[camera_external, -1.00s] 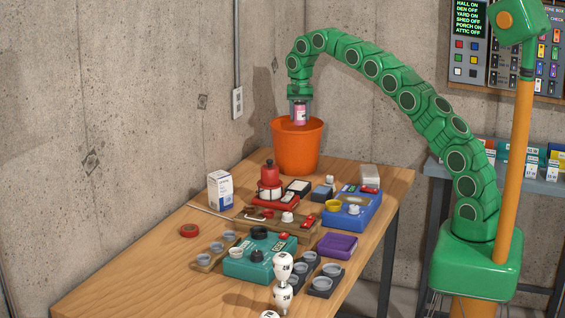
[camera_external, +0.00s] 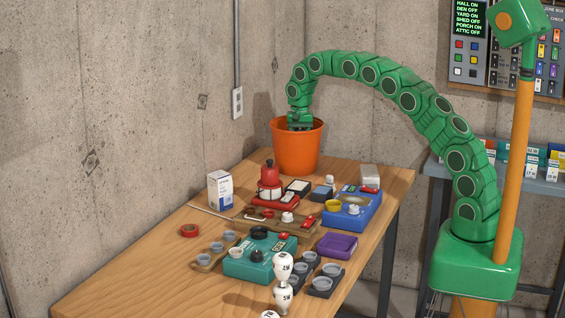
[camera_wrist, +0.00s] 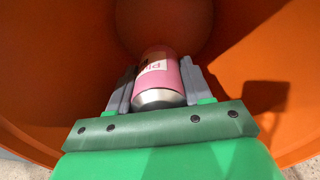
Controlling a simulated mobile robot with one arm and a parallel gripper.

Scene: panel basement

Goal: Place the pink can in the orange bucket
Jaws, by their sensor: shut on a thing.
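The orange bucket (camera_external: 296,152) stands upright at the far end of the wooden table. My gripper (camera_wrist: 157,88) reaches down into it through the open top. In the external view only the green wrist shows at the rim; the fingers and the can are hidden inside. In the wrist view the grey fingers are shut on the pink can (camera_wrist: 160,72), one on each side. The bucket's orange inner wall (camera_wrist: 65,60) surrounds them. I cannot tell whether the can touches the bucket's floor.
In front of the bucket stand a red bottle-shaped thing (camera_external: 269,176), a blue case (camera_external: 352,212), a teal box (camera_external: 258,262) and a purple tray (camera_external: 338,245). A white box (camera_external: 220,190) stands left. Concrete walls close in behind the bucket.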

